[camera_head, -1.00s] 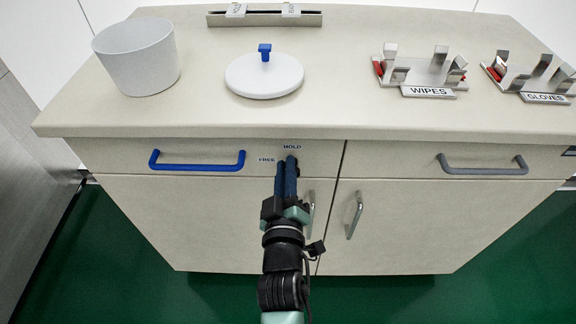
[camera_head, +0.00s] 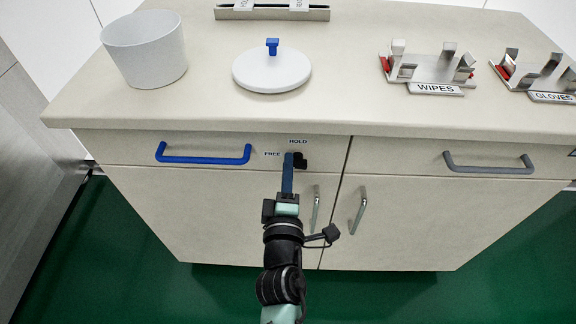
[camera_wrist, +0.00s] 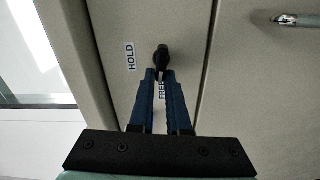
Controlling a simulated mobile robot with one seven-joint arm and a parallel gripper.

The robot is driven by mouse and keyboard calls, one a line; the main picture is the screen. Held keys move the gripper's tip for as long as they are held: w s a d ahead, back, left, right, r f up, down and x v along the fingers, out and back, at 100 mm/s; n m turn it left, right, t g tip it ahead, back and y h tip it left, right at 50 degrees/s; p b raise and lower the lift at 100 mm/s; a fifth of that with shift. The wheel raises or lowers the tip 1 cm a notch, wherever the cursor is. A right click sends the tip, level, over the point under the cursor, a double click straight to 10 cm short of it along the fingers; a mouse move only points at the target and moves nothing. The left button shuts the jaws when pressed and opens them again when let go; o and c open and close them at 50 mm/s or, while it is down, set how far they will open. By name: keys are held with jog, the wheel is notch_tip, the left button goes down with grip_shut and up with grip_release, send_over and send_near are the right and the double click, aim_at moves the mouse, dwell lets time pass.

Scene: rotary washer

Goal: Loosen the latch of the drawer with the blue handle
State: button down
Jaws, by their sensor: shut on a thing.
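The drawer with the blue handle (camera_head: 203,157) is at the front left of the cabinet and looks closed. Its black latch (camera_head: 301,161) is to the right of the handle, below the HOLD label (camera_head: 298,141) and right of the FREE label (camera_head: 272,154). My gripper (camera_head: 289,160) reaches up to the latch with its blue fingers. In the wrist view my gripper (camera_wrist: 161,73) has its fingertips shut on the latch (camera_wrist: 161,56). The HOLD label (camera_wrist: 130,56) is left of it, and the FREE label (camera_wrist: 162,91) shows between the fingers. The fingers hide part of the latch.
The worktop (camera_head: 350,95) holds a grey bin (camera_head: 146,55), a white lid (camera_head: 271,72) with a blue knob, and WIPES (camera_head: 432,74) and GLOVES (camera_head: 538,78) holders. A grey-handled drawer (camera_head: 488,168) is at right. Cabinet door handles (camera_head: 359,210) stick out beside my arm.

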jog(key=shift+n, duration=0.3)
jog(key=c, duration=0.9)
grip_release()
jog(key=shift+s+b, duration=0.9)
jog(key=shift+s, duration=5.6)
